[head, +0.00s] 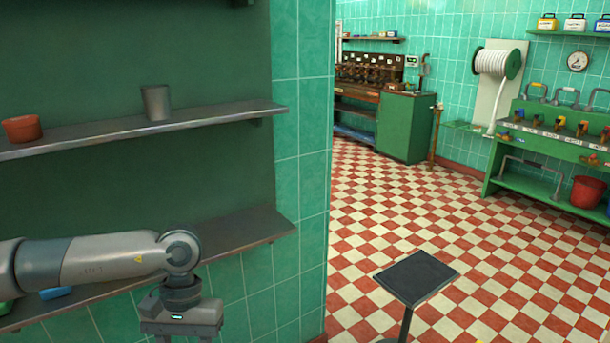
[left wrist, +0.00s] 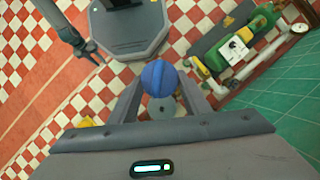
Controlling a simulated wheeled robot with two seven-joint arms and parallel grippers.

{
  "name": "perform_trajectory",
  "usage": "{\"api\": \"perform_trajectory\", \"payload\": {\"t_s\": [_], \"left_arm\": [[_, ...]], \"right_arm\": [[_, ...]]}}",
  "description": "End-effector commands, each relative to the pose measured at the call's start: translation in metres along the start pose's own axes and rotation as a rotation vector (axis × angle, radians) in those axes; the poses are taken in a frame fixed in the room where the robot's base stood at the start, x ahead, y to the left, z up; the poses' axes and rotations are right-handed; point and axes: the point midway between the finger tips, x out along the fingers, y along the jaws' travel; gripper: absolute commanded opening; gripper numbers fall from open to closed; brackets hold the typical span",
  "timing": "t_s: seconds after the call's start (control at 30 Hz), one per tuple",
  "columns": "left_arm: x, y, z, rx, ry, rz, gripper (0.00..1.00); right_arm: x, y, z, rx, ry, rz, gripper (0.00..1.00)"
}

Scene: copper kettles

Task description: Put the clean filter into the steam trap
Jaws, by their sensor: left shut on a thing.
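My left gripper (head: 182,335) hangs in front of the lower shelf in the head view, its fingertips below the frame. In the left wrist view my left gripper (left wrist: 162,92) is shut on a blue rounded thing (left wrist: 158,74), with a grey disc with a dark centre (left wrist: 163,108) showing behind it. I cannot tell whether this is the clean filter. My right gripper (left wrist: 91,52) is at the upper left of the left wrist view, apparently open and empty. A green fitting with white pipes (left wrist: 240,48) is at the upper right; I cannot tell whether it is the steam trap.
An orange-red pot (head: 22,128) and a grey cup (head: 156,102) stand on the upper shelf (head: 90,135). A blue thing (head: 55,292) lies on the lower shelf (head: 255,228). A dark-topped stand (head: 416,277) is on the checkered floor, otherwise mostly clear. A green bench (head: 530,175) is at right.

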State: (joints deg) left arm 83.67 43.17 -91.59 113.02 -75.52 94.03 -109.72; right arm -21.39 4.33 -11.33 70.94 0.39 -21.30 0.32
Motion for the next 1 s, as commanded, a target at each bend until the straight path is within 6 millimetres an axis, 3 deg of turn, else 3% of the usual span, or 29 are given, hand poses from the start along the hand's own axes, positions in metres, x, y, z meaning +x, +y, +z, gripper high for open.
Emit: {"api": "perform_trajectory", "payload": {"t_s": [1.0], "left_arm": [[0.0002,0.0008,0.0003,0.002,-0.001,0.0,0.2]], "right_arm": [[-0.0004,-0.0005,-0.0017,-0.001,0.003,-0.001,0.31]]}}
